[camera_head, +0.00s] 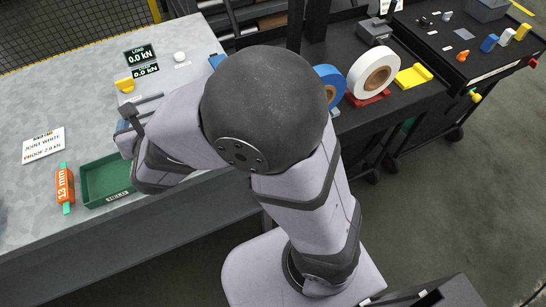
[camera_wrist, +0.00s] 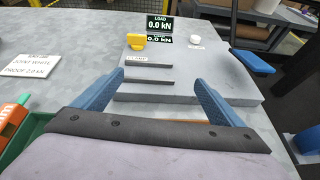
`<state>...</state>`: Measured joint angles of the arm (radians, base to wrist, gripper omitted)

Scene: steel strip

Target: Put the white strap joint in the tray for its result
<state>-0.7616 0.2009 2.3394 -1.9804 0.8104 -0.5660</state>
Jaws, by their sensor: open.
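I cannot make out the white strap joint in either view. My gripper (camera_wrist: 158,80) is open, its two blue fingers wide apart with nothing visible between them. It points at the test rig (camera_wrist: 185,92), a grey plate with two dark bars (camera_wrist: 147,64). In the head view my arm hides most of the gripper and part of the rig. A green tray (camera_head: 92,198) with a label on its front stands at the bench's front edge. It looks empty where it shows, but my arm covers its right part. The tray also shows at the lower left of the wrist view (camera_wrist: 36,125).
A card (camera_head: 43,145) reads "JOINT WHITE PROOF 2.0 kN". The load display (camera_head: 139,55) reads 0.0 kN. An orange 13 mm piece (camera_head: 65,186) lies left of the tray. A yellow knob (camera_head: 125,85) and white button (camera_head: 180,57) are on the rig. A white roll (camera_head: 362,70) stands right.

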